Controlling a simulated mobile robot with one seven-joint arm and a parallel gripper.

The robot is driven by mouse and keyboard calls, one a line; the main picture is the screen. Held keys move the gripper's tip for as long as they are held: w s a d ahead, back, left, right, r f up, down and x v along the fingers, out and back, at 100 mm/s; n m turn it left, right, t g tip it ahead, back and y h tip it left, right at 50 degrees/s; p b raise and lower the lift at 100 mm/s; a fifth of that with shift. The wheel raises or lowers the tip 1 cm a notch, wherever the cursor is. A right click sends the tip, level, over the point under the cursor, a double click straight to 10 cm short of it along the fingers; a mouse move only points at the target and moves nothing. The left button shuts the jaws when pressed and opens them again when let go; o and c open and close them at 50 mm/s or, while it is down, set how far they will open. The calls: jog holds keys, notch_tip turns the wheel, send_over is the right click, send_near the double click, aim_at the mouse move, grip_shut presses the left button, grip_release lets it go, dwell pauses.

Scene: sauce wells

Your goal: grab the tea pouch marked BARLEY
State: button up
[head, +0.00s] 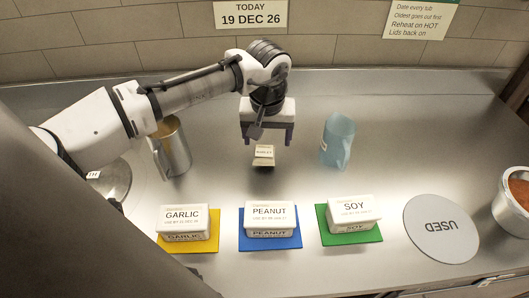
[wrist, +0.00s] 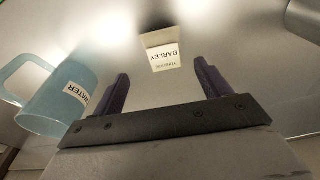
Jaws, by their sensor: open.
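The tea pouch marked BARLEY (head: 264,155) is a small cream packet on the steel counter in the head view. In the wrist view the pouch (wrist: 161,52) lies ahead of the fingertips, roughly centred between them, and its BARLEY label reads upside down. My gripper (head: 266,141) points down just behind and above the pouch. In the wrist view the two purple fingers of my gripper (wrist: 161,72) are spread wide with nothing between them. The pouch appears apart from both fingers.
A blue jug marked WATER (head: 338,141) stands right of my gripper, and a metal pitcher (head: 172,147) stands left. In front are tubs of GARLIC (head: 182,217), PEANUT (head: 269,213) and SOY (head: 352,208) on coloured mats. A grey USED disc (head: 440,229) lies front right.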

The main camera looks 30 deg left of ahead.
aim_at(264, 151)
jog(key=shift+a+f+p, duration=0.2)
jog(key=shift+f+p, duration=0.25)
jog(key=shift+f, duration=0.95)
jog(key=shift+a+f+p, duration=0.2)
jog(key=shift+f+p, duration=0.2)
jog(key=shift+f, duration=0.95)
jog(key=c, duration=1.1)
jog(key=shift+o, duration=0.2)
jog(key=shift+r, duration=0.1)
